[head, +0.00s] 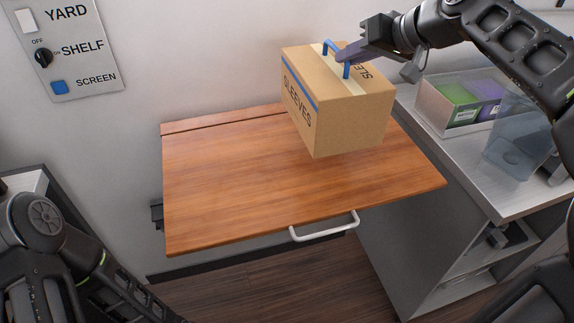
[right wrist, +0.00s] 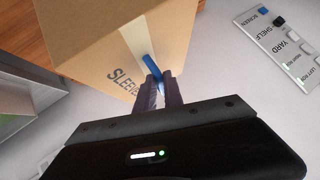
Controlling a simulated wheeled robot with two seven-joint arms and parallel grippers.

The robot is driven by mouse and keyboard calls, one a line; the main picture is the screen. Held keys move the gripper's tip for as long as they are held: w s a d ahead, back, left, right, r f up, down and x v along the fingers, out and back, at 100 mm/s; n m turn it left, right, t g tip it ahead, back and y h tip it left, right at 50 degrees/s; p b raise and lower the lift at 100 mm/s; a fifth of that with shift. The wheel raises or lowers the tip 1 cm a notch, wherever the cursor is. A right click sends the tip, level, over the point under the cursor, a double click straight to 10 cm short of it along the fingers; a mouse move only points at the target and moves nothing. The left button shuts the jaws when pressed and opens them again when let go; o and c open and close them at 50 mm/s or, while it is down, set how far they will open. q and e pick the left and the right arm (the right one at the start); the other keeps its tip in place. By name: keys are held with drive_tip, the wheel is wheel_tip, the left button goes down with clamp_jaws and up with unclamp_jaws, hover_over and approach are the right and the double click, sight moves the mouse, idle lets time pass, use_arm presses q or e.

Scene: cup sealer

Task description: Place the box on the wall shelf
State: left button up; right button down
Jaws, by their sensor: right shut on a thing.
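A brown cardboard box (head: 345,115) marked SLEEVES, with a blue stripe and a blue top handle, is at the right rear part of the wooden wall shelf (head: 240,185). The shelf is flat and folded out from the wall, with a white bar handle at its front edge. My right gripper (head: 347,58) is shut on the box's blue handle, coming from the right. In the right wrist view the fingers (right wrist: 157,88) close on the handle above the box (right wrist: 110,50). I cannot tell whether the box touches the shelf. My left gripper is out of view; only its arm shows at lower left.
A metal counter (head: 440,160) stands right of the shelf, with a clear bin (head: 460,105) of green and purple packs on it. A wall panel (head: 68,45) with a knob and labels hangs at upper left. The shelf's left and front are bare.

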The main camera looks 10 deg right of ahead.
sight(359, 80)
drive_tip(key=shift+d, duration=0.25)
drive_tip(key=shift+w+d, duration=0.1)
drive_tip(key=shift+w, duration=0.15)
drive_tip(key=shift+f, duration=3.15)
drive_tip(key=shift+s+f, duration=0.1)
drive_tip(key=shift+f, duration=1.8)
drive_tip(key=c, duration=1.5)
unclamp_jaws()
